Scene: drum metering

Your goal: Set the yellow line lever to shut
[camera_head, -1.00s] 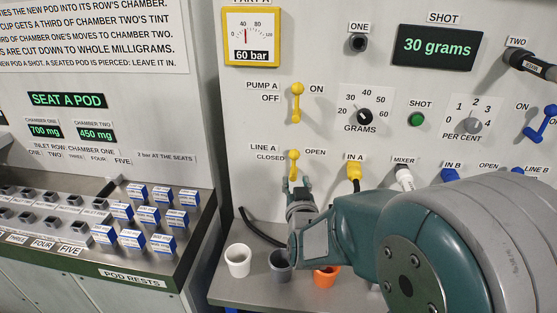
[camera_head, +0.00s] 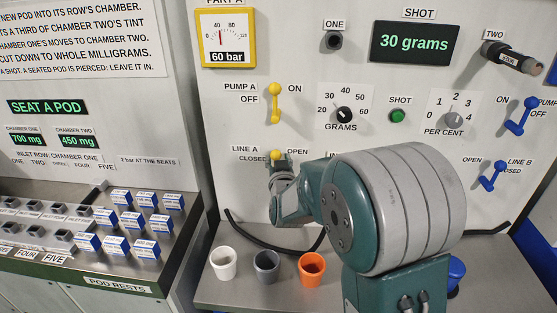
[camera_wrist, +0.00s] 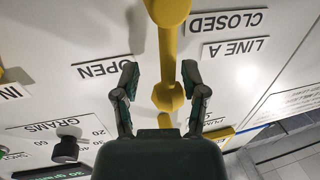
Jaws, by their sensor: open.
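The yellow LINE A lever (camera_head: 275,155) is on the upright panel, between the CLOSED and OPEN labels. In the head view only its top shows above my gripper (camera_head: 281,172), which hides the rest. In the wrist view, which is upside down, the lever (camera_wrist: 168,60) runs vertically from a large rounded end at the top edge to a knob lower down. My gripper (camera_wrist: 160,70) is open, with one finger on each side of the lever. Gaps show between the fingers and the lever. The CLOSED label (camera_wrist: 228,22) is on the right there, the OPEN label (camera_wrist: 103,67) on the left.
The yellow PUMP A lever (camera_head: 275,103) is straight above, and the GRAMS dial (camera_head: 344,114) is up and right. White (camera_head: 223,263), grey (camera_head: 266,266) and orange (camera_head: 312,268) cups stand on the shelf below. A black hose (camera_head: 245,238) hangs behind them.

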